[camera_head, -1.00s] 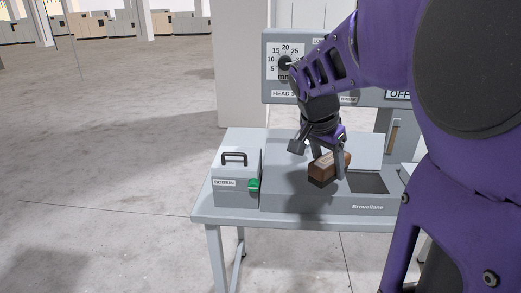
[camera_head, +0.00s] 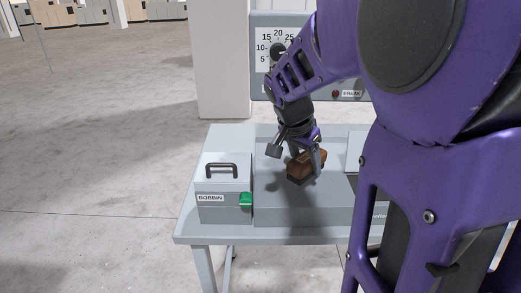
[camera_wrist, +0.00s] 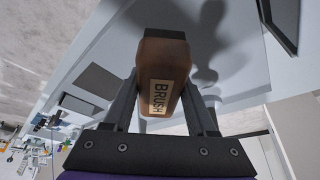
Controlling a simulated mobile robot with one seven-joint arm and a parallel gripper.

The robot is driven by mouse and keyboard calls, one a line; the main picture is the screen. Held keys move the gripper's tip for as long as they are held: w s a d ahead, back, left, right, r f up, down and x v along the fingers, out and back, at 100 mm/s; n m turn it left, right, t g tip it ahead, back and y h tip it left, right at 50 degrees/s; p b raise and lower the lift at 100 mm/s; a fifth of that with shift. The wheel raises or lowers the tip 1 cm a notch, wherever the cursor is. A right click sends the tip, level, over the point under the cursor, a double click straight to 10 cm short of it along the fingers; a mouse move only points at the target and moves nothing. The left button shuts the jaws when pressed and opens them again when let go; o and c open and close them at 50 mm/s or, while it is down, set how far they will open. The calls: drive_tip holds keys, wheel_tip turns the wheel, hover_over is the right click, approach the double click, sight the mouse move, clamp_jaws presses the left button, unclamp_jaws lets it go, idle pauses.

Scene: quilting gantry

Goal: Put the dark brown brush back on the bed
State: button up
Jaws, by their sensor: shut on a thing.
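The dark brown brush (camera_head: 301,168) is a block with a pale label reading BRUSH, clear in the wrist view (camera_wrist: 163,62). My gripper (camera_head: 307,163) is shut on it, with one finger on each side in the wrist view (camera_wrist: 164,95). The brush is tilted in the head view and is over the grey bed (camera_head: 285,211). Its shadow falls on the bed (camera_wrist: 242,62) to the side of it, so it looks held above the surface; the size of the gap is unclear. My arm hides the bed's right part in the head view.
A bobbin box (camera_head: 224,205) with a black handle and green latch stands left of the bed on the grey table (camera_head: 186,224). A panel with a dial (camera_head: 278,50) stands behind. A dark flat rectangle (camera_wrist: 101,80) lies beside the brush. The bed's left part is clear.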

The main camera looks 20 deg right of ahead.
sight(303, 189)
drive_tip(key=shift+f+b, duration=0.35)
drive_tip(key=shift+f, duration=2)
drive_tip(key=shift+f, duration=0.15)
drive_tip(key=o, duration=1.3)
drive_tip(key=p+v, duration=0.6)
drive_tip(key=v, duration=0.6)
